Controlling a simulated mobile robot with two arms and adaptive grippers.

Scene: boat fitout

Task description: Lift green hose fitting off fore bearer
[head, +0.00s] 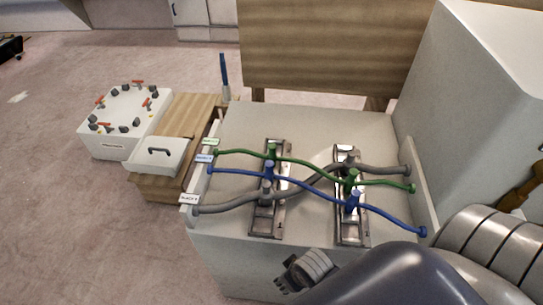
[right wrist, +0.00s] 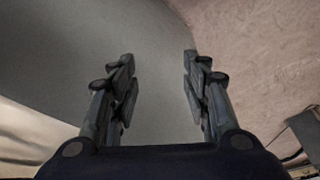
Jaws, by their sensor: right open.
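A green hose (head: 312,164) runs across two metal bearers on the white box. One green fitting (head: 272,151) stands on the left bearer (head: 267,222), another green fitting (head: 351,179) on the right bearer (head: 351,232). I cannot tell which bearer is the fore one. My right gripper (head: 287,278) is at the near side of the box, below and apart from the hoses. In the right wrist view the right gripper (right wrist: 157,65) is open, with nothing between its fingers. My left gripper is not in view.
A blue hose (head: 310,187) and a grey hose (head: 230,207) cross the same bearers, close to the green one. Raised end walls carry the hose ends. A wooden bench (head: 193,115) stands left, with a white tray (head: 157,167) and a white valve box (head: 97,142).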

